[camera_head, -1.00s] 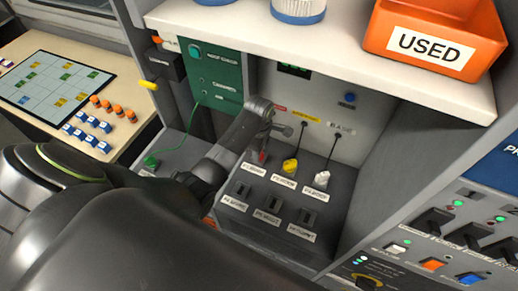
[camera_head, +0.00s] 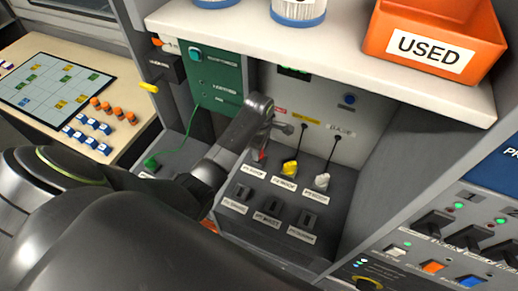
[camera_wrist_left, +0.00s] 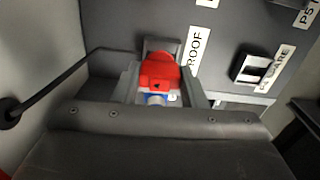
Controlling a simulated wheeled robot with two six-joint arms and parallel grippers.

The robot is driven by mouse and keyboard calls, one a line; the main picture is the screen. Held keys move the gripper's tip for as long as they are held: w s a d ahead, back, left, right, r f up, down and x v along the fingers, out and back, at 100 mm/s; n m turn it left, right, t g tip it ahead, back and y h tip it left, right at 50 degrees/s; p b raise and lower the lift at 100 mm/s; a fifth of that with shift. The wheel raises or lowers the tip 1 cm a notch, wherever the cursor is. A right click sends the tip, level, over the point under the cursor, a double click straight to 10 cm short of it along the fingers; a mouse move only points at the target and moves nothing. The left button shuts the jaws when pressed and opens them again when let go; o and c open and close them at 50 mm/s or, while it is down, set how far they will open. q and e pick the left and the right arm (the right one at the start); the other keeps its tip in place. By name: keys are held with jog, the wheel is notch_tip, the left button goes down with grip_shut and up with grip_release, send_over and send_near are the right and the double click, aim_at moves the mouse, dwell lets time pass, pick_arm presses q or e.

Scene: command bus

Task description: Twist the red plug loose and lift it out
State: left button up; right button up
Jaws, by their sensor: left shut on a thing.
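The red plug (camera_head: 259,155) is at the left end of the back row of the dark socket panel (camera_head: 243,222). In the left wrist view the red plug (camera_wrist_left: 160,72) sits between the two grey fingers of my left gripper (camera_wrist_left: 163,88), which is shut on it. In the head view my left gripper (camera_head: 268,143) reaches down over the plug and hides part of it. A blue and white part shows just below the red body in the wrist view. I cannot tell how far the plug is seated. My right gripper is not in view.
A yellow plug (camera_head: 289,168) and a white plug (camera_head: 322,181) with black cords stand to the right in the same row. Empty sockets (camera_head: 271,210) lie in front. A shelf overhangs the panel, with an orange USED bin (camera_head: 435,40) on it.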

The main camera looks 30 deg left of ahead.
pick_arm(q)
jog(key=shift+r, duration=0.15)
jog(key=shift+r, duration=2.95)
